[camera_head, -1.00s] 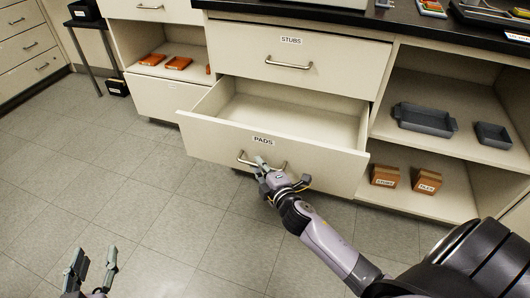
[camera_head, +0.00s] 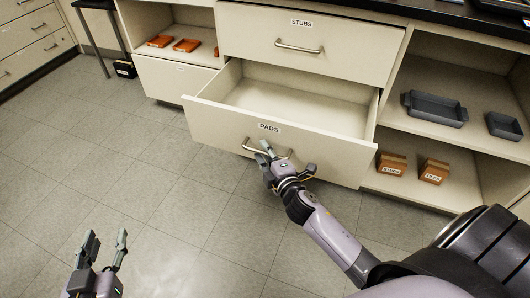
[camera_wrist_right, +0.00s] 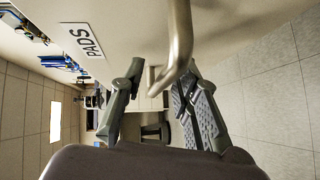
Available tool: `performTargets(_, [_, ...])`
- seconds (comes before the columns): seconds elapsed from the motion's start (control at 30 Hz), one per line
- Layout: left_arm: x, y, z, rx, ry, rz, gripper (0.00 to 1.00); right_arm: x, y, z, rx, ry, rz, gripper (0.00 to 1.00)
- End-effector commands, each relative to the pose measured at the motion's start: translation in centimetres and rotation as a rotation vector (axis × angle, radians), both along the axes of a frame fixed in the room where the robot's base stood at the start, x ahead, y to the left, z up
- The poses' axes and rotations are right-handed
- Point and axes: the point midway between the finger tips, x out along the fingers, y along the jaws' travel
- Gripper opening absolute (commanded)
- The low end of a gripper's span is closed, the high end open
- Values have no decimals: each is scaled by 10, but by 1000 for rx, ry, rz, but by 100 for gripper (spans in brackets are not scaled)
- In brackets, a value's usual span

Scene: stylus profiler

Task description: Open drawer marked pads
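The drawer marked PADS (camera_head: 222,128) is pulled out from the cabinet, and its empty inside shows in the head view. Its metal bar handle (camera_head: 250,148) is on the front below the label. The handle also shows close up in the wrist view (camera_wrist_right: 181,35), with the PADS label (camera_wrist_right: 82,40) at upper left. My right gripper (camera_head: 281,160) is at the handle. In the wrist view its two fingers (camera_wrist_right: 158,88) stand apart, with the handle bar between or just in front of them; contact is unclear. My left gripper (camera_head: 105,248) is open and empty above the floor at lower left.
The STUBS drawer (camera_head: 345,52) above is shut. Open shelves at right hold grey trays (camera_head: 434,108) and small labelled brown boxes (camera_head: 392,164). Orange items (camera_head: 186,45) lie on a shelf at left. The tiled floor (camera_head: 130,150) before the drawer is clear.

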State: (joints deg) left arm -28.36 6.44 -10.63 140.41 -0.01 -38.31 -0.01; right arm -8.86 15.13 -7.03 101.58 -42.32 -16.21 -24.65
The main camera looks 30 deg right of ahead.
Motion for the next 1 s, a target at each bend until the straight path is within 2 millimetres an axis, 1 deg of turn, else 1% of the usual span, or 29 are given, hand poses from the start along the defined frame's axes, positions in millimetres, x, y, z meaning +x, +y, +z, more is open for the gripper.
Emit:
performTargets(0.23, [-1,-1,-1,0,1,-2,40,-2,0,0,-1,0,0,30])
performTargets(0.37, [0,-1,0,0,1,-2,40,-13,1,1,-1,2,0,30])
performTargets(0.47, [0,0,0,0,0,-1,40,-31,2,3,-1,3,0,30])
performTargets(0.7, [0,0,0,0,0,-1,40,-80,5,10,1,4,-2,30])
performTargets(0.8, [0,0,0,0,0,-1,40,-96,6,13,0,3,-1,30])
performTargets(0.9, [0,0,0,0,0,-1,40,-108,7,15,1,2,-1,30])
performTargets(1.0, [0,0,0,0,0,-1,40,-115,8,16,-1,1,-1,30])
